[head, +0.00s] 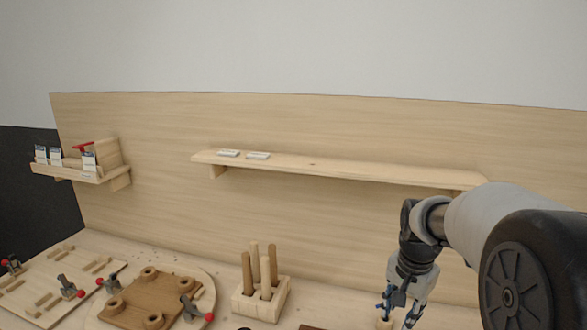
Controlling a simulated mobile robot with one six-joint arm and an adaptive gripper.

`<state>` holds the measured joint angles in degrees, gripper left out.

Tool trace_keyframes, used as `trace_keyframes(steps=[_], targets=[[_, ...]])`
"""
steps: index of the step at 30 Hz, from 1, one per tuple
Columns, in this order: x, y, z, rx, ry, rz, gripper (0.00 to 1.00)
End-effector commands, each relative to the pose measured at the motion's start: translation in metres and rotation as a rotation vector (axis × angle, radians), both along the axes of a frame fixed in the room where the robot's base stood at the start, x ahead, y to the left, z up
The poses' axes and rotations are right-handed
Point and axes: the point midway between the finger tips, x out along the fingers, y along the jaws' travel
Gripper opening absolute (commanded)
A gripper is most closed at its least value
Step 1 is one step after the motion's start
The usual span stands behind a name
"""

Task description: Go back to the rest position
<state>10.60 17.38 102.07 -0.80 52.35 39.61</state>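My gripper (400,308) hangs low at the bottom right in the head view, pointing down. It is to the right of the wooden block with pegs and below the long shelf. Its fingers are small and partly cut off by the lower picture edge. A small blue part (387,294) shows at its left side; I cannot tell whether it belongs to the gripper. A wooden piece (384,323) shows just below that, and I cannot tell whether the gripper touches it.
A peg block (258,306) holds several upright pegs. Left of it lie a brown form board (160,290) and a board with clamps (45,290). A long shelf (340,170) and a small card rack (75,173) project from the back panel. Space above the shelf is clear.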

Motion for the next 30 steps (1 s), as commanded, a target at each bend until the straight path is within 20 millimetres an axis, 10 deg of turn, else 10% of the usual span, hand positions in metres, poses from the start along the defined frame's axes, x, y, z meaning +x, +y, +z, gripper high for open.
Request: trace_keyframes(steps=[8,18,30], targets=[[-0.107,0.05,0.04,-0.067,-0.103,0.351,0.32],[-0.229,0.084,0.014,-0.167,-0.209,0.732,0.32],[-0.261,0.09,-0.003,-0.202,-0.235,0.847,0.32]])
